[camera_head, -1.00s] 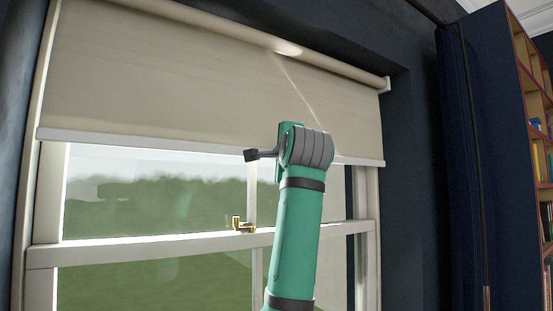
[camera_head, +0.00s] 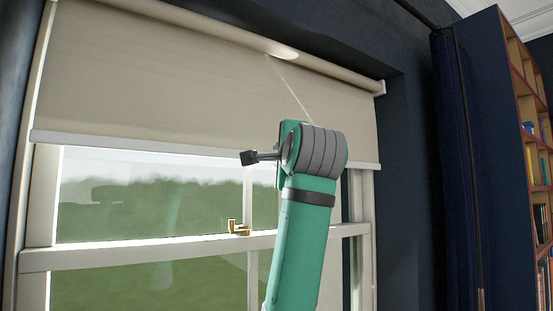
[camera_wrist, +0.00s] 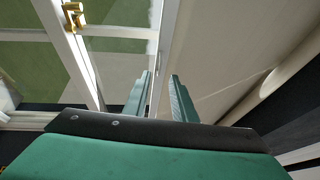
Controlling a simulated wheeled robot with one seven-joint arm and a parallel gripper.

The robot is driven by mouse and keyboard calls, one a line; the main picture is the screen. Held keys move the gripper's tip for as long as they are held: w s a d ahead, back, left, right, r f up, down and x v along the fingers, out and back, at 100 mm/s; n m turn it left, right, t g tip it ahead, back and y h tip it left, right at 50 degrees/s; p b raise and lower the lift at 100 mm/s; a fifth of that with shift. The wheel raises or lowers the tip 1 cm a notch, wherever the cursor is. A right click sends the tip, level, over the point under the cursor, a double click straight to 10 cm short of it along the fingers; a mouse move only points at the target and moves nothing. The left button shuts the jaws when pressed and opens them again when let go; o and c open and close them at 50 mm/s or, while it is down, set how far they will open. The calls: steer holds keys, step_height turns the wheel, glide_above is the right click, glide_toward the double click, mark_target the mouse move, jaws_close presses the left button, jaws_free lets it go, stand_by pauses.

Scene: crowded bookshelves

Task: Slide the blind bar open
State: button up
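The beige roller blind (camera_head: 200,85) hangs over the upper part of the window, partly lowered. Its white bottom bar (camera_head: 130,145) runs across the window, and my arm hides part of it near the right. In the wrist view the bar (camera_wrist: 173,40) is a pale strip running down toward my fingers. My gripper (camera_wrist: 160,97) is open, with a gap between its two green fingers. The bar lines up with this gap, but I cannot tell whether it is between the fingers or beyond them. In the head view my arm hides the fingers.
A gold latch (camera_head: 238,228) sits on the window's middle rail, left of my arm; it also shows in the wrist view (camera_wrist: 73,16). A dark curtain (camera_head: 458,170) and a bookshelf (camera_head: 520,150) stand to the right.

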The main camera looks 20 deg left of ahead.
steer(key=shift+v, duration=2.25)
